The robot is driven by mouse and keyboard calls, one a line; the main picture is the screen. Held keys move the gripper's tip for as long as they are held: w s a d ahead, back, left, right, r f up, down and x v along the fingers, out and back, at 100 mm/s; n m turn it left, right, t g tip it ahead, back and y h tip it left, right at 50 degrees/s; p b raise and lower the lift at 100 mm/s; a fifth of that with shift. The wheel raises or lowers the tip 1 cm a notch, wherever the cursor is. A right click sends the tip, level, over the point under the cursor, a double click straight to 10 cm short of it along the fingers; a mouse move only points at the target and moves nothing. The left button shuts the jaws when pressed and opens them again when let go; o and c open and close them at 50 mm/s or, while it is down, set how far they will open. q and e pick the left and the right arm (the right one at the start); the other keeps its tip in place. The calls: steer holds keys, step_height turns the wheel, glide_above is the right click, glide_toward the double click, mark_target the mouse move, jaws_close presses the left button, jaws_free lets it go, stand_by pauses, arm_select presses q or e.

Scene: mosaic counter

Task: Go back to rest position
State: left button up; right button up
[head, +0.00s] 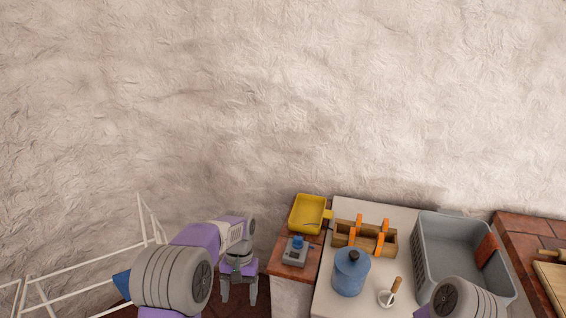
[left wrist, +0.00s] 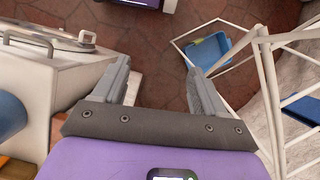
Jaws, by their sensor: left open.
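My left gripper (head: 239,300) hangs at the left of the counter in the head view, over the floor, with its fingers pointing down. In the left wrist view the same gripper (left wrist: 160,75) has its two grey fingers spread apart, and nothing is between them. Part of my right arm shows at the bottom right of the head view, but its gripper is out of the picture.
A white wire rack (head: 85,254) stands left. A blue tub (left wrist: 212,52) lies low beside it.

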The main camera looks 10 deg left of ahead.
arm_select(q)
steer(key=s+d+f+h, duration=0.1)
steer(key=s+f, duration=0.3)
steer(key=f, duration=0.7)
steer(key=s+d+f+n+t+h, duration=0.2)
steer(key=s+d+f+t, duration=0.3)
steer(key=s+f, duration=0.6)
steer(key=s+d+h, duration=0.1)
steer(key=s, duration=0.1)
steer(key=shift+s+d+n, duration=0.25)
steer(key=shift+s+n, duration=0.05)
steer(key=shift+n, duration=0.1)
